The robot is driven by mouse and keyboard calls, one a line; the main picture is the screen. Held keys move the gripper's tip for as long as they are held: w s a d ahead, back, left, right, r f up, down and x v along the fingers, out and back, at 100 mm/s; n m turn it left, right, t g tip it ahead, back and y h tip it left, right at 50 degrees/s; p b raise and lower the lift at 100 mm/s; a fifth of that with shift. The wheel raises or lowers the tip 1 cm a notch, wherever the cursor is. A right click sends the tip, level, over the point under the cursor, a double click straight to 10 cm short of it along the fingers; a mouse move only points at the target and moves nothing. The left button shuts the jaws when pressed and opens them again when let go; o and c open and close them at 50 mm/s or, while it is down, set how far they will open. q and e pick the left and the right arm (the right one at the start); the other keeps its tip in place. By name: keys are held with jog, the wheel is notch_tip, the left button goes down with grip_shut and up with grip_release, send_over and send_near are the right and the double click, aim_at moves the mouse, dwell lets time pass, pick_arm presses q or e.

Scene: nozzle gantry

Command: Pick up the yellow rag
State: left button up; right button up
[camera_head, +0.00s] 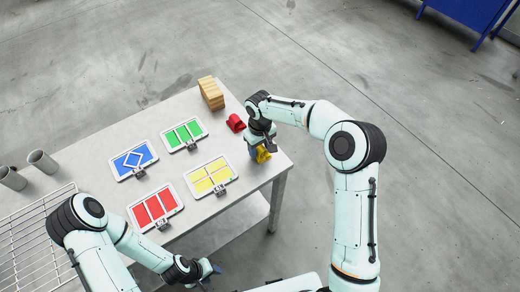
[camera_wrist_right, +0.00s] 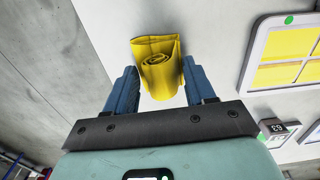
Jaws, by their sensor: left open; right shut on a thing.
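The yellow rag (camera_head: 264,156) is a rolled bundle near the table's right edge in the head view. My right gripper (camera_head: 258,150) is over it, with its blue fingers pointing down. In the right wrist view the rag (camera_wrist_right: 157,62) sits between the two blue fingers of my right gripper (camera_wrist_right: 160,82), which is shut on it. I cannot tell whether the rag touches the tabletop. My left gripper (camera_head: 206,273) is open and empty at the bottom of the head view, off the table's front edge.
A red rag (camera_head: 235,123) and a wooden block stack (camera_head: 211,93) stand behind my right gripper. Boards with blue (camera_head: 133,160), green (camera_head: 184,134), red (camera_head: 156,208) and yellow (camera_head: 211,177) panels cover the table's middle. A wire rack (camera_head: 30,245) and metal cylinders (camera_head: 42,161) are at left.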

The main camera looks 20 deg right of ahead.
aim_at(260, 147)
jog(key=shift+r, duration=0.15)
pick_arm(q)
jog(key=shift+w+r+p, duration=0.95)
jog(key=shift+w+r, duration=0.3)
jog(key=shift+w, duration=0.2)
pick_arm(e)
notch_tip(260, 147, up, 20)
